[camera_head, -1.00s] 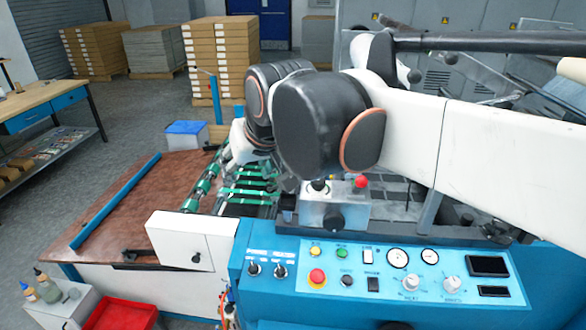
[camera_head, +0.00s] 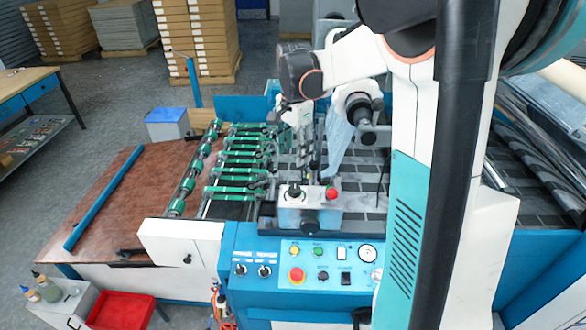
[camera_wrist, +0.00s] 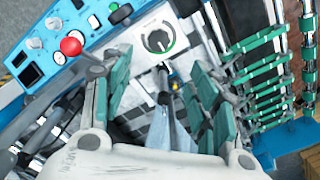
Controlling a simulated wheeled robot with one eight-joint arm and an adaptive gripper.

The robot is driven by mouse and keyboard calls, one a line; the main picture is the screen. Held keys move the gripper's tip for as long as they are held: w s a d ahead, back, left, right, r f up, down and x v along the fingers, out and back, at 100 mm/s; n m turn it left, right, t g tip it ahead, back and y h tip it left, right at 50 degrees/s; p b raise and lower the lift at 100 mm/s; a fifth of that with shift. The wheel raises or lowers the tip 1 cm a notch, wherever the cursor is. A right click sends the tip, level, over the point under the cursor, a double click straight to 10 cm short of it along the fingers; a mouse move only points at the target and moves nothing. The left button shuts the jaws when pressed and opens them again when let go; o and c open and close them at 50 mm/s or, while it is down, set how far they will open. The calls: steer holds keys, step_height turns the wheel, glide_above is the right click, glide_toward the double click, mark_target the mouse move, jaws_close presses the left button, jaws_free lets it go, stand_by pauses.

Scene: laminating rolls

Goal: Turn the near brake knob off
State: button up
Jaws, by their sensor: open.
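A black brake knob (camera_head: 294,191) stands on top of a small grey box (camera_head: 325,214) beside a red button (camera_head: 332,194). In the wrist view a black round knob (camera_wrist: 158,40) on a pale plate with a green arc lies just beyond the fingertips. I cannot read its setting. My gripper (camera_wrist: 160,80) has its green-padded fingers spread, with nothing held between them. In the head view my gripper (camera_head: 308,160) points down above and slightly behind the box, apart from the knob.
The blue control panel (camera_head: 260,253) carries several switches and a red stop button (camera_head: 296,275) in front of the box. Green-banded rollers (camera_head: 235,175) lie to the left. A brown board (camera_head: 120,195) and red tray (camera_head: 121,310) are further left.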

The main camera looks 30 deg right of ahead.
mark_target(294, 189)
step_height(294, 189, down, 14)
steer(key=shift+r+b, duration=0.1)
steer(key=shift+b, duration=0.25)
steer(key=c, duration=1.1)
